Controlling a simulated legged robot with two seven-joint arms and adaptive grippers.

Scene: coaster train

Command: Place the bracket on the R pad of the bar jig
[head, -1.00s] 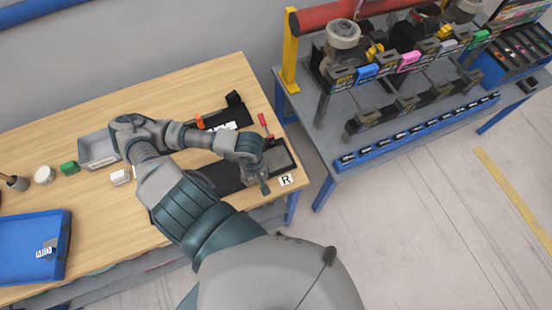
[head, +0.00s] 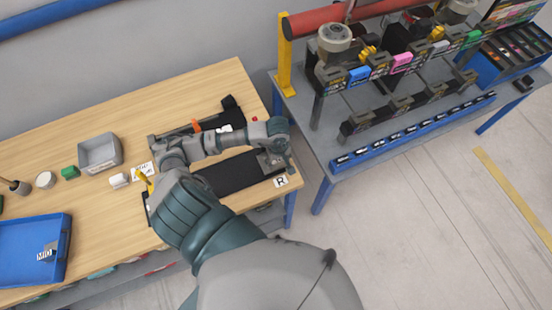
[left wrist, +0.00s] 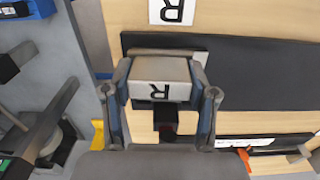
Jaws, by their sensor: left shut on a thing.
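The bar jig is a long dark bar (head: 232,175) near the right end of the wooden table, with a white R label (head: 280,181) at its right end. My left gripper (head: 275,162) is over that end. In the left wrist view its two fingers (left wrist: 160,105) are shut on a grey bracket (left wrist: 160,80) marked R. The bracket is over the end of the jig (left wrist: 270,72), beside the R label (left wrist: 172,10). The bracket and gripper hide most of the pad. I cannot tell whether the bracket touches it. My right gripper is not in view.
A dark fixture with an orange part (head: 196,126) lies behind the jig. A grey bench (head: 330,120) with a blue rail stands to the right, past a gap.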

